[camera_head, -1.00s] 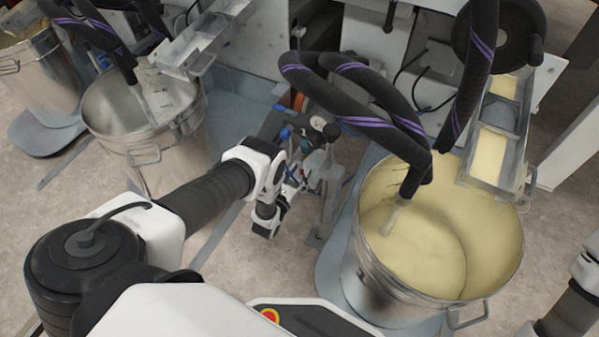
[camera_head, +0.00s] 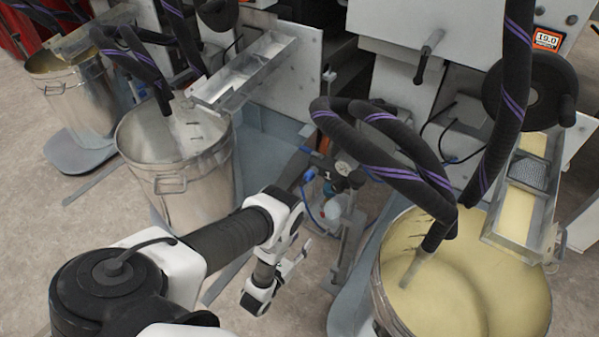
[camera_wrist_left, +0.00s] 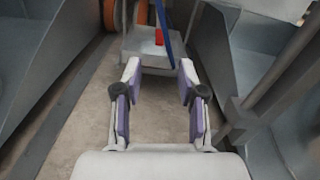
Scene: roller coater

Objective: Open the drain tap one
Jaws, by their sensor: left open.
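My left gripper (camera_head: 297,258) is open and empty, held low between the two big steel buckets. In the left wrist view its two purple-padded fingers (camera_wrist_left: 160,72) point forward with floor between them. Ahead of them there are a small metal tray-like part with a red piece (camera_wrist_left: 159,37) and a blue rod or hose (camera_wrist_left: 163,18). In the head view a cluster of fittings (camera_head: 342,184) with blue parts, including a blue-handled valve (camera_head: 309,175), sits beyond the gripper, apart from it. I cannot tell which part is drain tap one. My right gripper is out of view.
A steel bucket with cream liquid (camera_head: 460,285) stands at right, and an emptier-looking bucket (camera_head: 176,165) at left. Black hoses (camera_head: 385,130) with purple stripes hang over the right bucket. A grey metal post (camera_head: 349,243) stands right of the gripper. Machine panels (camera_head: 400,90) close off the back.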

